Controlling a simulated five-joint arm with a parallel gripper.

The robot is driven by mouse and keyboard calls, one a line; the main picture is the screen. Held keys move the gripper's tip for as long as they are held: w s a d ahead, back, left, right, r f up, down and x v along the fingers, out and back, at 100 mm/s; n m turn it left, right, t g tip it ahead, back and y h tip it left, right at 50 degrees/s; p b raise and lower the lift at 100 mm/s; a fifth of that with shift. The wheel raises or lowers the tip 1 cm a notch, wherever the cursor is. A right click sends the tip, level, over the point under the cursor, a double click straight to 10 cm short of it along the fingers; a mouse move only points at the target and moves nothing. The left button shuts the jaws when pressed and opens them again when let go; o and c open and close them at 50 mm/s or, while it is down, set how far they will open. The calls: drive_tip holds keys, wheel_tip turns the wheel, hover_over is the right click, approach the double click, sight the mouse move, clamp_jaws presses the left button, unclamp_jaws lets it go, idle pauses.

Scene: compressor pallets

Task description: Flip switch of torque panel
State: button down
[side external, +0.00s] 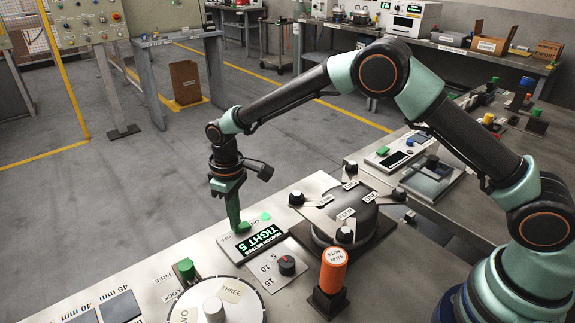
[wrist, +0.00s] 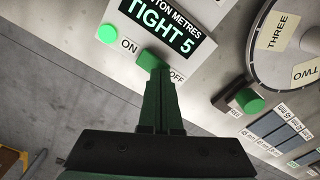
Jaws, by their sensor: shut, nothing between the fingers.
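The torque panel (side external: 298,198) is a pale plate with a black display (side external: 262,240) reading "TIGHT 5" under "NEWTON METRES". In the wrist view, its green switch (wrist: 148,59) sits between the ON and OFF labels, with a round green lamp or button (wrist: 107,34) beyond ON. That round part also shows in the side view (side external: 265,217). My gripper (wrist: 159,76) is shut and empty, its green fingertips right at the switch. They overlap part of it, and I cannot tell whether they touch. In the side view, my gripper (side external: 240,227) points down onto the panel beside the display.
A black round fixture with clamp arms (side external: 362,225) stands right of the panel. A small dial plate (side external: 278,268), an orange-topped knob (side external: 333,270) and a large round dial (side external: 235,310) are nearer the camera. Open floor (side external: 110,220) lies left of the bench.

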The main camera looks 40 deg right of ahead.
drive_tip(key=shift+f, duration=0.5)
idle(0.3)
drive_tip(key=shift+r, duration=3.55)
